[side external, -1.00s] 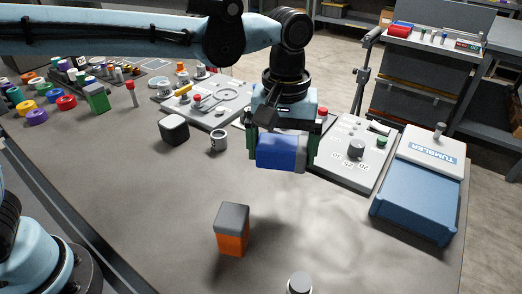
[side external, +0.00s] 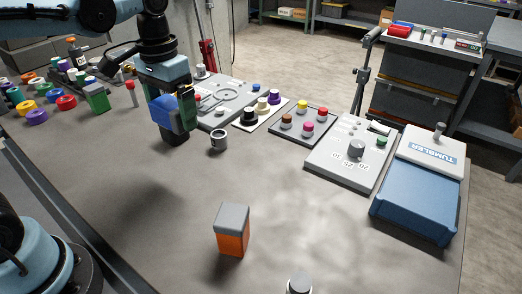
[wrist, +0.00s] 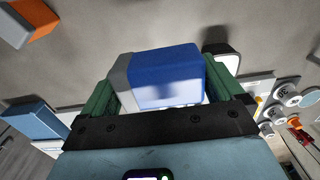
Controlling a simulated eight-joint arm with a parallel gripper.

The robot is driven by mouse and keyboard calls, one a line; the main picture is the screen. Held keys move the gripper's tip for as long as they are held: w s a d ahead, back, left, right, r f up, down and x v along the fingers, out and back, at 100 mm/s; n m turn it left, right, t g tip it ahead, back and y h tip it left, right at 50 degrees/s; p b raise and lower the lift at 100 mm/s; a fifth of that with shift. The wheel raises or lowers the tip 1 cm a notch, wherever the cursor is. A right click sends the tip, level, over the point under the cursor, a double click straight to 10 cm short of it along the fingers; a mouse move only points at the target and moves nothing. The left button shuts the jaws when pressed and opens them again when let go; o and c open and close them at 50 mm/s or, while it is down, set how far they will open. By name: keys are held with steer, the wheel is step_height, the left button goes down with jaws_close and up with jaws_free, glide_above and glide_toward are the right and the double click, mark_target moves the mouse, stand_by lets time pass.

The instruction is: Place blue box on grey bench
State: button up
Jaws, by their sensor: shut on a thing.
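The blue box (side external: 163,107), blue with a grey end, is clamped between the green-padded fingers of my gripper (side external: 172,113). It also shows in the wrist view (wrist: 165,68), lying across between both fingers (wrist: 165,85). My gripper holds it over the far left part of the grey bench (side external: 340,225). The gap between box and cube cannot be told in the side view.
A grey-and-orange box (side external: 232,230) stands at the bench's front middle. A small cup (side external: 218,141) is just right of my gripper. Button panels (side external: 303,123) and the blue tumbler (side external: 415,195) line the back and right. The middle of the bench is clear.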

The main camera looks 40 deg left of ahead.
steer(key=shift+w+d, duration=0.1)
stand_by(0.6)
steer(key=w+d+f+n, duration=0.1)
steer(key=w+d+n, duration=0.1)
steer(key=d, duration=0.9)
steer(key=w+d+f+n, duration=0.1)
steer(key=d+n, duration=0.2)
steer(key=d, duration=0.8)
steer(key=shift+w+d, duration=0.25)
steer(key=shift+w, duration=0.15)
glide_above(271, 164)
step_height(271, 164, down, 7)
steer(key=shift+d+r, duration=0.1)
steer(key=shift+f, duration=1.9)
steer(key=shift+f, duration=0.25)
